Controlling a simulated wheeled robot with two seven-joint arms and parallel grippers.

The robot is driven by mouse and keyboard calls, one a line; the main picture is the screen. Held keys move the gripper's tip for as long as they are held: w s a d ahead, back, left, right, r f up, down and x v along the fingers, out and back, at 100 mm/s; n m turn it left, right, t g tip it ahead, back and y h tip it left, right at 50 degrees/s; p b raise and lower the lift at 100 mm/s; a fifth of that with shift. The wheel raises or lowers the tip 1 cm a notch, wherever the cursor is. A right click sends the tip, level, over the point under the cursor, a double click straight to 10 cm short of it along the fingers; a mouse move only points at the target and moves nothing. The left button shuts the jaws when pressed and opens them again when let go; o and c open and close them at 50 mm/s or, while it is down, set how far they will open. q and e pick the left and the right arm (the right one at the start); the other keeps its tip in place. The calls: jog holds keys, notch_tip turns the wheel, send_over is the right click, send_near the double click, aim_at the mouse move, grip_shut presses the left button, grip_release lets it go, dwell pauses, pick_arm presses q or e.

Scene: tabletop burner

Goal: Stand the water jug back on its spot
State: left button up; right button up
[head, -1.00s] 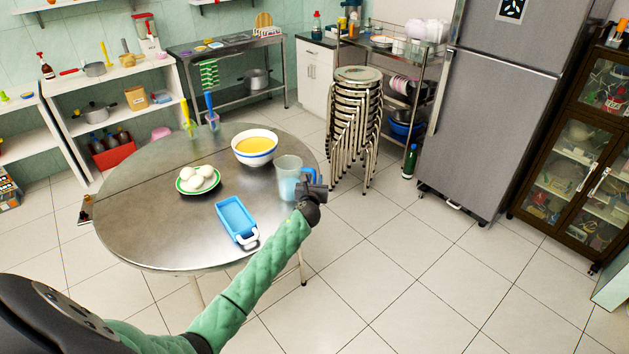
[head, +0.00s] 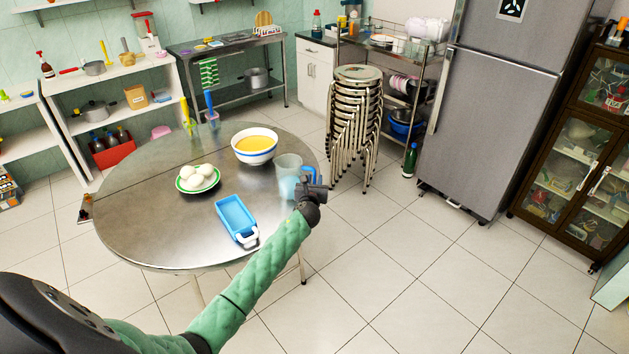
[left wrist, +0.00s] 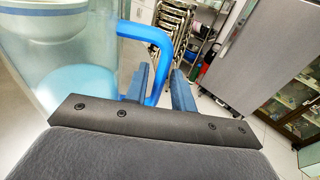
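The water jug (head: 288,172) is clear with a blue lower part and a blue handle. It stands upright near the right edge of the round metal table (head: 140,232); whether its base touches the tabletop is hard to tell. My left gripper (head: 314,188) is at the handle, on the jug's right side. In the left wrist view, the handle (left wrist: 159,42) runs between the two narrowly spaced fingers (left wrist: 162,88), which appear closed on it. The jug's wall (left wrist: 85,60) fills the left of that view. My right gripper is out of view.
A bowl with yellow contents (head: 255,146), a plate of white round items (head: 197,180) and a blue tray (head: 235,217) stand on the table near the jug. Stacked stools (head: 356,120) stand beyond the table. The floor to the right is clear.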

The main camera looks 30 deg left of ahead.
pick_arm(q)
jog(key=shift+p+v, duration=1.15)
jog(key=shift+v, duration=1.75)
jog(key=o, duration=0.6)
jog(key=shift+c, duration=0.2)
jog(key=shift+f, duration=0.1)
